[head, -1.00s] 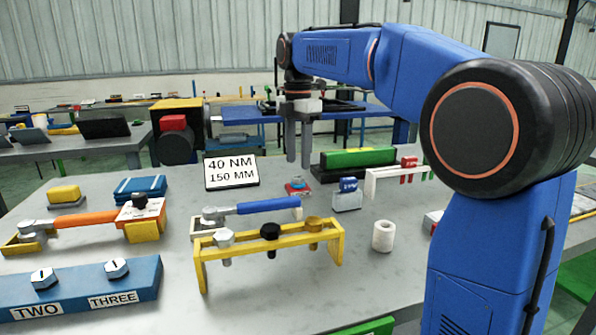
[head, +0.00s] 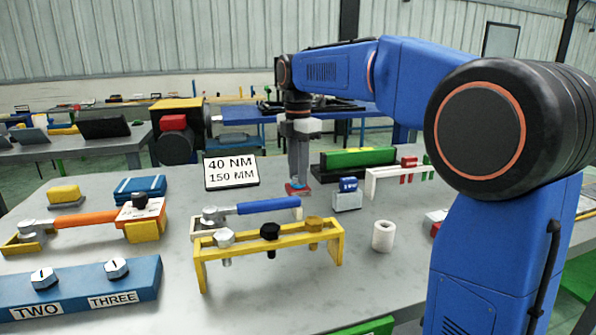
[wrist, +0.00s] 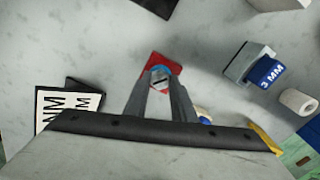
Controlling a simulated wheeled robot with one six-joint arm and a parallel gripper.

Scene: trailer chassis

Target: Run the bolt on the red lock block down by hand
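The red lock block (wrist: 172,61) lies on the grey bench near the middle. It also shows in the head view (head: 292,191), partly behind my fingers. Its bolt (wrist: 160,75) has a silver head with a dark line across it and a blue ring around it. My gripper (head: 299,176) points straight down over the block. In the wrist view the fingertips (wrist: 160,84) lie on both sides of the bolt head, with no clear gap, and appear shut on it. How far the bolt stands in the block is hidden.
The blue-handled torque wrench (head: 265,206) and yellow bolt rack (head: 202,270) stand in front. A 3 MM block (head: 347,199) sits close to the right, and a white roll (head: 383,236) farther right. The 40 NM sign (head: 231,172) stands to the left.

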